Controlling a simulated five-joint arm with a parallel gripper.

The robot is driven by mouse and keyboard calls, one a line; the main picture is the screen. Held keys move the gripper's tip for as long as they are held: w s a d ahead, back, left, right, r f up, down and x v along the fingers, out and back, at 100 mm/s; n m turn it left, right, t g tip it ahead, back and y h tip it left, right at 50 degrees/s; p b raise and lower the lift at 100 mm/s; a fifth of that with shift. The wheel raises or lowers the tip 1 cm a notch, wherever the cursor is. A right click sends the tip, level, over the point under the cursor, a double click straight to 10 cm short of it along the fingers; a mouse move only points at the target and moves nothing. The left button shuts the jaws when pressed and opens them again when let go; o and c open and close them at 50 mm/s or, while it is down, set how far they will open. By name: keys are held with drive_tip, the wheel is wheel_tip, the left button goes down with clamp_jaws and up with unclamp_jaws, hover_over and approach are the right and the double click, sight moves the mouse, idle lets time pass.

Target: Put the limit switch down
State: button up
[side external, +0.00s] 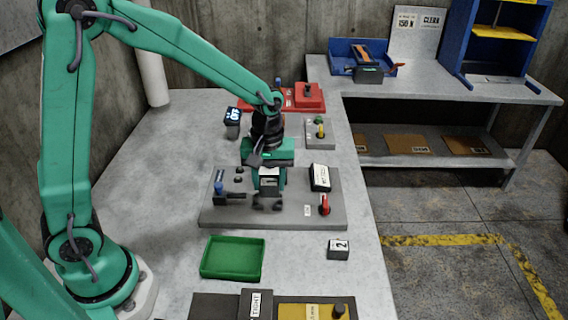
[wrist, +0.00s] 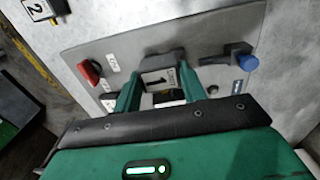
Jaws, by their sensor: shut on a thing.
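My gripper (side external: 268,180) is shut on a small grey block with a white label, which I take to be the limit switch (side external: 269,187). In the wrist view the block (wrist: 156,77) shows a "1" on its label and sits between the two green fingers of my gripper (wrist: 160,88). It is over the middle of a grey control panel (side external: 285,217). I cannot tell whether it touches the panel. The fingers hide parts of its sides.
The panel carries a blue-knobbed lever (side external: 219,189), a red switch (side external: 325,205) and a dark block with a white label (side external: 320,178). A green tray (side external: 232,258) and a block marked "2" (side external: 338,251) lie in front. Bare bench shows at left.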

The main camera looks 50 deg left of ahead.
drive_tip(key=shift+w+a+f, duration=0.4)
drive_tip(key=shift+a+f, duration=0.05)
drive_tip(key=shift+a, duration=0.2)
drive_tip(key=shift+w+a+f, duration=0.4)
drive_tip(key=shift+a+f, duration=0.05)
drive_tip(key=shift+a, duration=0.15)
drive_tip(key=shift+f, duration=2)
drive_tip(key=shift+f, duration=0.1)
drive_tip(key=o, duration=1)
wheel_tip(320, 180, up, 12)
drive_tip(key=shift+r, duration=0.15)
